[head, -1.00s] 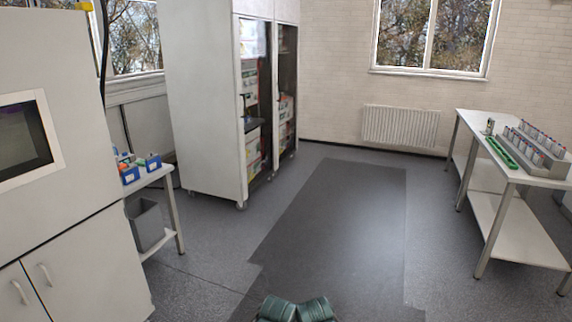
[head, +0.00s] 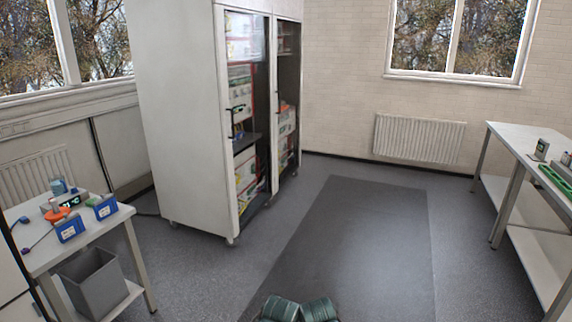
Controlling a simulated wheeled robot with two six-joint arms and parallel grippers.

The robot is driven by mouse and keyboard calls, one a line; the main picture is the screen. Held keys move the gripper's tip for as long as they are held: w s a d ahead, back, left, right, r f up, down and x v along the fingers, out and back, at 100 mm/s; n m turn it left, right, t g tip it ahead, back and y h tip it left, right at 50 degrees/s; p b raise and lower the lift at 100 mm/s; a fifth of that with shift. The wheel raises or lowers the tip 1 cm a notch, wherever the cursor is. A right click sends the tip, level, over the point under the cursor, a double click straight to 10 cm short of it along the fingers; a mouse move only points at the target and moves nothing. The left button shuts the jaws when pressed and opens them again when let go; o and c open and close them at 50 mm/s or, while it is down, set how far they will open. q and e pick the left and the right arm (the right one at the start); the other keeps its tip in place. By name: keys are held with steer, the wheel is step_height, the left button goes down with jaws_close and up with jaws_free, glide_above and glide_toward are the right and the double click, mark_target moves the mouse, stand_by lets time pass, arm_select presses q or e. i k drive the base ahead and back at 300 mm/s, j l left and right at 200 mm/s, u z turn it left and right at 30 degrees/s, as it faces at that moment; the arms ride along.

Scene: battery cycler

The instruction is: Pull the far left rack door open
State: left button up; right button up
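A tall white rack cabinet (head: 178,120) stands left of centre, with its front facing right. Its front has two dark-framed glass doors side by side, a near door (head: 243,130) and a far door (head: 287,110). Both look shut, though the steep angle makes this hard to be sure of. A dark handle shows on the near door. Boxes and equipment show behind the glass. Neither gripper is in view; only green parts of my own body show at the bottom edge.
A small table (head: 28,262) with blue bins (head: 71,228) stands at the left, a grey waste bin (head: 95,283) beneath it. A white workbench (head: 530,140) is at the right. A radiator (head: 418,138) is on the back wall. The dark floor strip (head: 365,240) between is clear.

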mark_target(219, 10)
steer(key=i, duration=2.7)
steer(key=i+l+u, duration=0.1)
steer(key=i, duration=1.25)
